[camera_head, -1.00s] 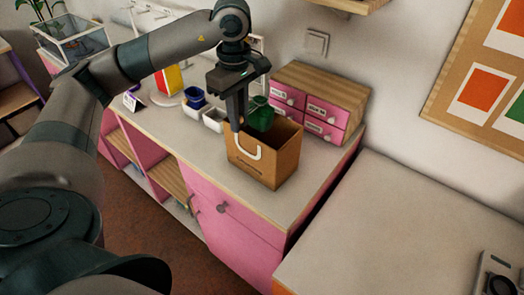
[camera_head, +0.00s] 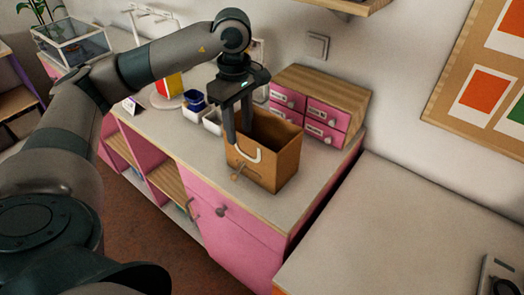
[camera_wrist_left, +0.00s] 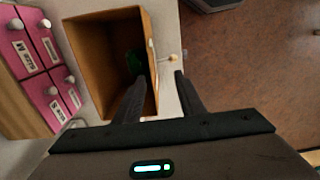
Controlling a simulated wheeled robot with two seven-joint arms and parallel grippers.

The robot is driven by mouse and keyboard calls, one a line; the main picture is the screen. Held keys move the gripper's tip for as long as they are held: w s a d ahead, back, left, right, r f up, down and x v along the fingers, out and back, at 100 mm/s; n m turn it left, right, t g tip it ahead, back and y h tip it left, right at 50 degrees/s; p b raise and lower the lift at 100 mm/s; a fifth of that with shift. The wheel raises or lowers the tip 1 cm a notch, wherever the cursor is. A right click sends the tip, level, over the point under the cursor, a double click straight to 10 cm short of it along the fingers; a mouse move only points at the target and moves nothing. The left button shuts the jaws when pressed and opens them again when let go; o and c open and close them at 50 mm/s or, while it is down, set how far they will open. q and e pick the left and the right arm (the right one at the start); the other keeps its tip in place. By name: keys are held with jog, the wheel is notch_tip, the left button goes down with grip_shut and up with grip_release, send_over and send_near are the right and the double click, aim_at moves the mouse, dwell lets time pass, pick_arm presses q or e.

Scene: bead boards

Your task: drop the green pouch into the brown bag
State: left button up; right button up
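The brown bag (camera_head: 275,165) stands upright and open on the counter, with a white handle on its front. The green pouch (camera_wrist_left: 134,63) lies down inside the bag in the left wrist view, partly hidden by a finger. In the head view the bag's wall hides it. My left gripper (camera_head: 238,128) is over the bag's left front edge. My right gripper is not in view.
A pink drawer box (camera_head: 340,105) with a wooden top stands behind the bag. Blue and white containers (camera_head: 196,100) are to its left. The worktop at the right (camera_head: 390,220) is mostly clear.

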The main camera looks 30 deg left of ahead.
pick_arm(q)
notch_tip(320, 180, up, 17)
jog(key=shift+r, duration=0.2)
dwell(1.0)
dwell(0.9)
